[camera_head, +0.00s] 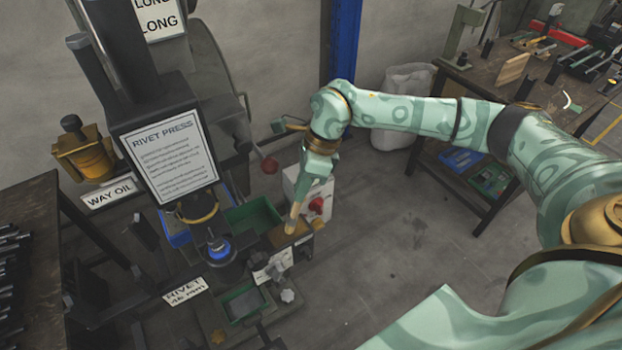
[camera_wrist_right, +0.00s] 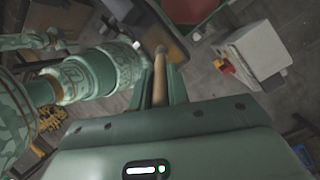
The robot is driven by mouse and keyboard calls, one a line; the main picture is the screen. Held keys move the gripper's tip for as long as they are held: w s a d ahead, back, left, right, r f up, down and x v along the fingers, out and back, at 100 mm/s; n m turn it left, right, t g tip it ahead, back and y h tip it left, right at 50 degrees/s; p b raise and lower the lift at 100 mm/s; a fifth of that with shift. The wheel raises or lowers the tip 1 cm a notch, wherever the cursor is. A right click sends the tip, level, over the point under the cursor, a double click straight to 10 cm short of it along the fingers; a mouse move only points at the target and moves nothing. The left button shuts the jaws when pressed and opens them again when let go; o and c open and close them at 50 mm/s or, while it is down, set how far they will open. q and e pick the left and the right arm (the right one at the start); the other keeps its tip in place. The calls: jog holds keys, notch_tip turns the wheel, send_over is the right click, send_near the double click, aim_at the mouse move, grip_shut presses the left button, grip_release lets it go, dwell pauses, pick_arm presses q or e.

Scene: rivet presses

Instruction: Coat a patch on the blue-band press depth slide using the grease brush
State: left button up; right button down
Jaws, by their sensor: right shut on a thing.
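The rivet press (camera_head: 168,150) stands at the left of the head view, with a white sign on its front and a blue band (camera_head: 218,249) low on its tool. My right gripper (camera_head: 301,204) points down beside the press and is shut on the wooden handle of the grease brush (camera_head: 292,221). The brush also shows between the fingers in the right wrist view (camera_wrist_right: 160,78). Its lower end is over or at a small tan-topped block (camera_head: 284,238) at the press's right; I cannot tell whether they touch. I cannot make out the depth slide for certain. My left gripper is out of view.
A green bin (camera_head: 254,217) sits beside the tool. A yellow way oil pot (camera_head: 86,157) is at the left. A cluttered workbench (camera_head: 500,82) stands at the back right. Open floor lies between.

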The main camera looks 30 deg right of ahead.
jog(key=a+p, duration=0.1)
jog(key=a, duration=0.4)
jog(key=shift+s+a, duration=0.1)
dwell(0.3)
notch_tip(320, 180, up, 6)
jog(key=p, duration=0.4)
jog(key=shift+r+p, duration=0.2)
jog(key=shift+p, duration=0.15)
notch_tip(320, 180, up, 3)
jog(key=shift+f+p, duration=0.1)
jog(key=shift+p, duration=0.95)
